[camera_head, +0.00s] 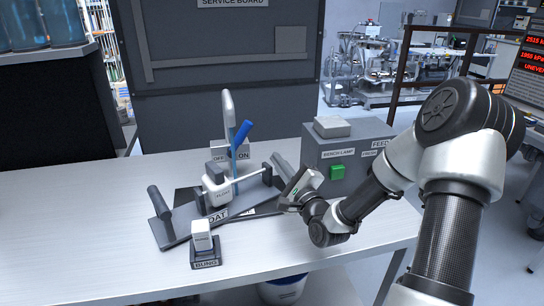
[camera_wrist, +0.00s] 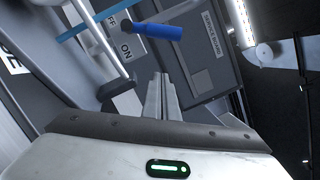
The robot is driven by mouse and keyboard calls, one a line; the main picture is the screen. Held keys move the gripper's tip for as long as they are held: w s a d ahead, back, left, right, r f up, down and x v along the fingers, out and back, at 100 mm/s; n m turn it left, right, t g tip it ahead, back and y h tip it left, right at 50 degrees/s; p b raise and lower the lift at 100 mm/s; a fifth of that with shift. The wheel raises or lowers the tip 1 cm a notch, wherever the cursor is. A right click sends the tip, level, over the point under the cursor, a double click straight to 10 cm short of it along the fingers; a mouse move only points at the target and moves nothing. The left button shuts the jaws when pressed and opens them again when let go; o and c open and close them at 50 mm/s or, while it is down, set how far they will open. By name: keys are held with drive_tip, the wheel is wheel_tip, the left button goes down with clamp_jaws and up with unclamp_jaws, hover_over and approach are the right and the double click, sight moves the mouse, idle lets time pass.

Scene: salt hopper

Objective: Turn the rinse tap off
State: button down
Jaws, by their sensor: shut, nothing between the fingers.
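The rinse tap (camera_head: 229,104) is a grey upright spout behind the float tray in the head view. Its blue lever (camera_head: 241,133) tilts up and to the right, towards the ON side of the OFF/ON plate (camera_head: 230,153). A pale blue stream of water (camera_head: 236,172) runs down below it. In the wrist view the blue lever (camera_wrist: 158,31) lies just beyond the fingertips, with the ON label beside it. My gripper (camera_head: 279,163) is shut and empty, to the right of and below the lever, apart from it. Its shut fingers also show in the wrist view (camera_wrist: 160,88).
A white block (camera_head: 202,235) stands in the BUNG holder in front. Free table lies left.

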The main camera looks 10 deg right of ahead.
sight(239, 139)
drive_tip(key=w+a+r, duration=0.3)
drive_tip(key=w+a, duration=0.2)
drive_tip(key=w, duration=0.3)
drive_tip(key=shift+r+b, duration=0.15)
drive_tip(key=shift+b, duration=0.3)
drive_tip(key=shift+a+r, duration=0.1)
